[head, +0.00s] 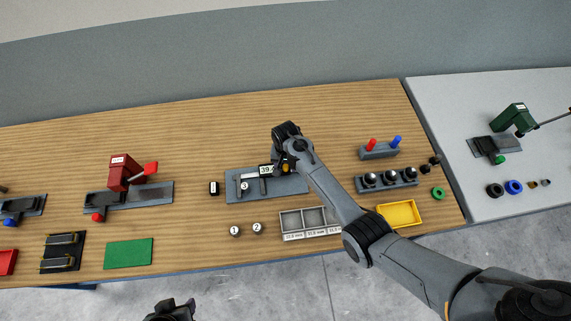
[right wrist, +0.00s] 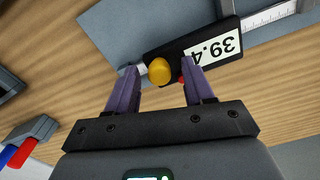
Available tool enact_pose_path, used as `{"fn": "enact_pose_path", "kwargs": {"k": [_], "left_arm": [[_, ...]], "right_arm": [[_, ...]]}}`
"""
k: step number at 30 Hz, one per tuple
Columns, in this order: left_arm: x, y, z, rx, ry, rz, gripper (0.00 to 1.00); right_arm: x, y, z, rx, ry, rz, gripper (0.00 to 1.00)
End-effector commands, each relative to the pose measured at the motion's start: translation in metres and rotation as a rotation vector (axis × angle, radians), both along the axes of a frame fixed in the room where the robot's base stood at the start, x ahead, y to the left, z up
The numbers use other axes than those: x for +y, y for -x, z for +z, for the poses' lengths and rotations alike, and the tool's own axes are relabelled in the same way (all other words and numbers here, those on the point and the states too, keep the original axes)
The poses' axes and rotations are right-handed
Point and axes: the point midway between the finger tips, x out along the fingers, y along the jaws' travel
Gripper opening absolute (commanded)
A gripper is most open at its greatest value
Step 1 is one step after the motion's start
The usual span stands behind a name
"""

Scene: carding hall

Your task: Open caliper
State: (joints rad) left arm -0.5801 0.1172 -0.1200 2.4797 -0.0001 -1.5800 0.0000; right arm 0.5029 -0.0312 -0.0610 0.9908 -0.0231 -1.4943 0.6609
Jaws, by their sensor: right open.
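The caliper (head: 267,170) lies on a grey plate (head: 233,195) in the middle of the wooden bench. Its black body carries a display reading 39.4, seen upside down in the right wrist view (right wrist: 212,48). An orange round knob (right wrist: 159,71) sits on its edge, with a small red part beside it. My right gripper (right wrist: 159,66) is open, with the knob between its fingertips. In the head view my right gripper (head: 285,168) covers the caliper's right end. A dark piece at the bottom edge looks like my left gripper (head: 171,311); its fingers are unclear.
A disc marked 3 (head: 244,186) is by the caliper jaws. Discs 1 (head: 235,231) and 2 (head: 257,228) stand in front. A grey sorting tray (head: 283,237), yellow tray (head: 399,224) and knob rack (head: 388,189) lie right. A red device (head: 123,174) stands left.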

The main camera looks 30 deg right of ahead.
Motion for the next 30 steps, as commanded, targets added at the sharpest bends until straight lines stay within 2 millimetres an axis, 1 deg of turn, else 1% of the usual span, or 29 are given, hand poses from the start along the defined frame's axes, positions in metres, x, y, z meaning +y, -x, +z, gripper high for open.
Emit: {"fn": "enact_pose_path", "kwargs": {"k": [4,7,15,21,25,30], "left_arm": [[0.000,0.000,0.001,0.000,-0.001,-0.001,0.43],[0.001,0.000,0.002,0.001,-0.003,-0.002,0.43],[0.002,0.000,0.004,0.000,-0.007,-0.004,0.43],[0.001,0.000,0.003,0.000,-0.007,-0.004,0.43],[0.001,0.000,0.003,0.000,-0.006,-0.004,0.43],[0.001,0.000,0.003,-0.001,-0.004,-0.002,0.43]], "right_arm": [[0.000,0.000,0.007,0.000,0.000,0.000,0.52],[0.000,0.000,0.019,-0.001,0.000,0.000,0.52],[0.000,-0.001,0.065,-0.004,0.000,0.000,0.52],[0.000,0.000,0.093,-0.002,0.000,-0.001,0.52],[0.000,0.000,0.103,-0.001,0.000,0.000,0.52],[0.000,0.000,0.108,0.000,0.000,0.000,0.52]]}}
